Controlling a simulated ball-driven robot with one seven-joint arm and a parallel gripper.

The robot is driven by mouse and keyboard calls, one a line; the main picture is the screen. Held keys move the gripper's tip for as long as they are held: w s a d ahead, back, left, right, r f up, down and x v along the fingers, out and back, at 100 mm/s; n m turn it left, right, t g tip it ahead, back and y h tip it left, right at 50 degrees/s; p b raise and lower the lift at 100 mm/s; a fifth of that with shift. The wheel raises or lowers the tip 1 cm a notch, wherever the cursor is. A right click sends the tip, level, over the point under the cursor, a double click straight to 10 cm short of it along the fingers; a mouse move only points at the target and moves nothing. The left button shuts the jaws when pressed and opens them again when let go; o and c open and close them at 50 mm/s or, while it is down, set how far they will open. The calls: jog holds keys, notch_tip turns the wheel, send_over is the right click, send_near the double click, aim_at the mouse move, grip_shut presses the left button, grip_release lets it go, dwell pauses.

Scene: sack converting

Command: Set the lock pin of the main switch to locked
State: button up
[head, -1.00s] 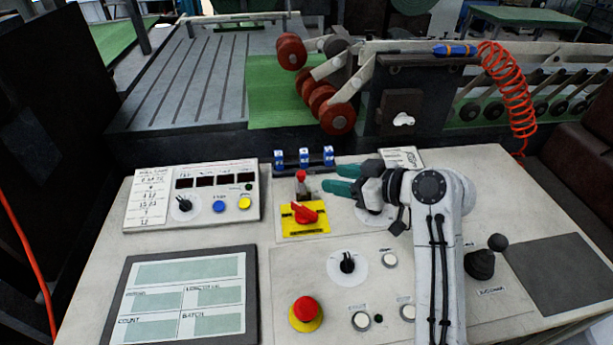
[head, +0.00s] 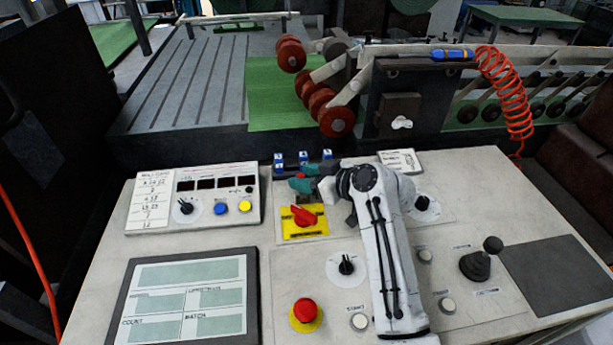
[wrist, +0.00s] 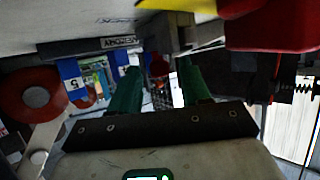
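The main switch (head: 303,217) is a red rotary knob on a yellow plate on the console; its red knob (wrist: 272,22) also fills the upper right of the wrist view. The lock pin, with a red top, is just behind the switch and mostly hidden by my gripper in the head view. In the wrist view a small red part, seemingly the pin's top (wrist: 159,66), shows between the fingers. My gripper (head: 306,177) is at the pin, its green fingers (wrist: 160,85) apart on either side with visible gaps. Whether either finger touches it, I cannot tell.
Blue numbered tags (head: 303,158) stand in a row close behind my gripper. A readout box (head: 192,196) is at the left, a red emergency button (head: 305,312) in front, and a black joystick (head: 478,264) at the right.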

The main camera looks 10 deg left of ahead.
aim_at(310, 205)
grip_shut()
dwell(0.3)
jog(key=shift+s+d+p, duration=0.25)
jog(key=shift+s+p, duration=0.05)
jog(key=shift+s, duration=0.4)
jog(key=shift+s+d+p, duration=0.2)
jog(key=shift+s+p, duration=0.05)
jog(key=shift+s, duration=0.45)
jog(key=shift+s+f, duration=0.1)
jog(key=shift+s, duration=0.05)
jog(key=shift+o, duration=0.3)
grip_release()
jog(key=shift+d, duration=0.15)
